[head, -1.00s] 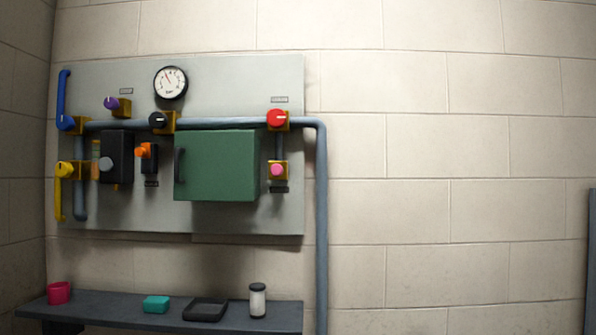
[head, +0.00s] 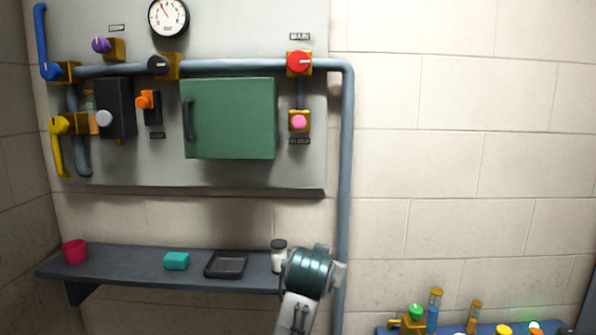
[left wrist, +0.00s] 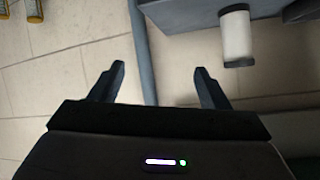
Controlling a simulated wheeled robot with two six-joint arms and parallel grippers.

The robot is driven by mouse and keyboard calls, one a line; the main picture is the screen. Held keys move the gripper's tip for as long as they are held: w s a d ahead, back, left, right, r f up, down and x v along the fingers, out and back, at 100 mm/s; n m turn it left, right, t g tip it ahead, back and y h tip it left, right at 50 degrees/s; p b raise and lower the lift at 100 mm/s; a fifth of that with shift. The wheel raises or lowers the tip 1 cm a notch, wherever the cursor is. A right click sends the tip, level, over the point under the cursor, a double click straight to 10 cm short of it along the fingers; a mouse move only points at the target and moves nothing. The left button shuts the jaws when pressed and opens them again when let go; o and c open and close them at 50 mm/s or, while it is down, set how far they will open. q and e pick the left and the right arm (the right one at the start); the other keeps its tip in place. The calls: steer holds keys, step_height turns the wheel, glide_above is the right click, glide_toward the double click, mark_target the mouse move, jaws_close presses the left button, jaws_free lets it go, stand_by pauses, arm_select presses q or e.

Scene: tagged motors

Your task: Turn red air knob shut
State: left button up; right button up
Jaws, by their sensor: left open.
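The red knob (head: 299,62) sits on a yellow valve block on the grey pipe, under a label reading MAIN, at the upper right of the panel. It has a white pointer mark that looks roughly level. My left arm rises from the bottom of the head view, in front of the shelf's right end and well below the knob. Its fingers are not clear there. In the left wrist view my left gripper (left wrist: 158,70) is open, with nothing between its fingers. The red knob is not in that view. My right gripper is not in view.
A pink knob (head: 299,122) sits below the red one. A green box (head: 229,118) is left of them. The pipe (head: 346,180) runs down at the right. The shelf (head: 120,264) holds a white jar (head: 279,256), also in the left wrist view (left wrist: 236,38).

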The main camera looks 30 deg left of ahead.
arm_select(q)
step_height(320, 180, up, 10)
steer(key=w+t+y, duration=0.1)
steer(key=w, duration=0.1)
steer(key=n+t+y, duration=0.2)
steer(key=n, duration=0.1)
glide_toward(298, 63)
steer(key=w+d+f, duration=0.2)
steer(key=w+f, duration=0.2)
steer(key=f, duration=0.8)
steer(key=s+r+n+y, duration=0.2)
steer(key=s+r, duration=0.3)
steer(key=r, duration=0.6)
steer(key=shift+t, duration=0.4)
steer(key=p+x, duration=0.6)
steer(key=x, duration=0.4)
steer(key=shift+a, duration=0.3)
steer(key=shift+w+a+f, duration=0.2)
steer(key=shift+w, duration=0.3)
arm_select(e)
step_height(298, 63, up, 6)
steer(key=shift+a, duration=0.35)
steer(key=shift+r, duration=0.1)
arm_select(q)
steer(key=c, duration=1)
steer(key=shift+o, duration=0.2)
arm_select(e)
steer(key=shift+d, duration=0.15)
